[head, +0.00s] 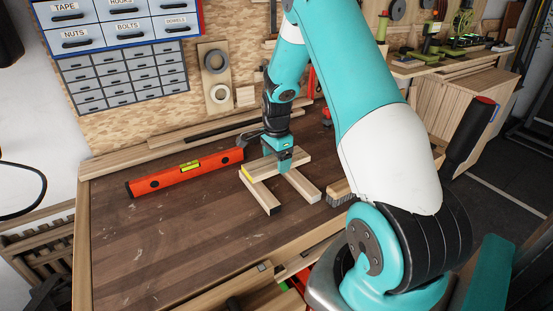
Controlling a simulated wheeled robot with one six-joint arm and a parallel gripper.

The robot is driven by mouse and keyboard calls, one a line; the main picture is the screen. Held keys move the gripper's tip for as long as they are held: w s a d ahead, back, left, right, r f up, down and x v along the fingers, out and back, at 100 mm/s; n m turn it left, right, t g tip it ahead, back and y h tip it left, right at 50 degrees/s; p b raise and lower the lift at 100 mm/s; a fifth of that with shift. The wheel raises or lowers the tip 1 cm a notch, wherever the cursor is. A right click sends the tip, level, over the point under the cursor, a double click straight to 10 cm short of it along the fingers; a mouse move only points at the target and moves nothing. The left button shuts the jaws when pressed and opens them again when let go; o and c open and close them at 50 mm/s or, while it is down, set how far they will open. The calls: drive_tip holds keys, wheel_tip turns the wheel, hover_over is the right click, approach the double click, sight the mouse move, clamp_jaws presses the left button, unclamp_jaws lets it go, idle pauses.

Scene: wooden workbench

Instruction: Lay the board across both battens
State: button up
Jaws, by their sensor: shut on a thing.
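A light wooden board (265,169) with a yellow mark at its left end lies crosswise over two battens. The board spans the far part of both. I cannot tell whether it touches them or hangs slightly above. My gripper (285,167) points down and is shut on the board right of its middle. Its fingers hide part of the board.
A red spirit level (165,180) lies left of the board on the workbench (165,245). A brush (339,192) lies to the right. Timber strips (135,157) line the back edge. The front left of the bench is clear.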

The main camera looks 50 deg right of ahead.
drive_tip(key=shift+f, duration=0.1)
drive_tip(key=shift+f+b, duration=0.8)
drive_tip(key=shift+f, duration=0.4)
drive_tip(key=shift+f, duration=0.1)
drive_tip(key=shift+f+b, duration=0.65)
drive_tip(key=shift+f, duration=0.25)
drive_tip(key=shift+f, duration=0.25)
drive_tip(key=o, duration=1)
drive_tip(key=shift+c, duration=0.2)
wheel_tip(320, 180, up, 18)
drive_tip(key=b, duration=0.2)
drive_tip(key=shift+f, duration=0.25)
